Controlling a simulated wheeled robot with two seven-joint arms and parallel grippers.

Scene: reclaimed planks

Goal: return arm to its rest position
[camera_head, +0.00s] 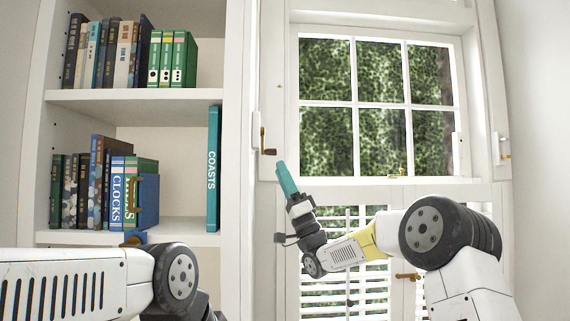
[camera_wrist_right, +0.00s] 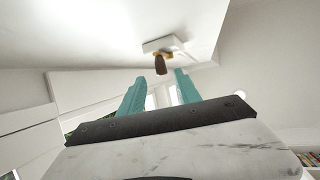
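My right gripper (camera_head: 282,172) is raised in front of the window frame, beside the bookshelf. Its teal fingers point up and to the left in the head view. In the right wrist view my right gripper (camera_wrist_right: 156,85) shows two teal fingers apart, with nothing held between them. A brown handle on a brass mount (camera_wrist_right: 160,62) shows beyond the gap. My left arm (camera_head: 90,283) comes in low at the left, in front of the bookshelf. Its gripper is not visible.
A white bookshelf (camera_head: 150,105) at the left holds several books, including a teal COASTS book (camera_head: 213,170) standing alone. A blue piece with brass fittings (camera_head: 149,195) is beside the lower books. A window (camera_head: 355,105) with a brown-handled latch (camera_head: 268,151) stands behind my right arm.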

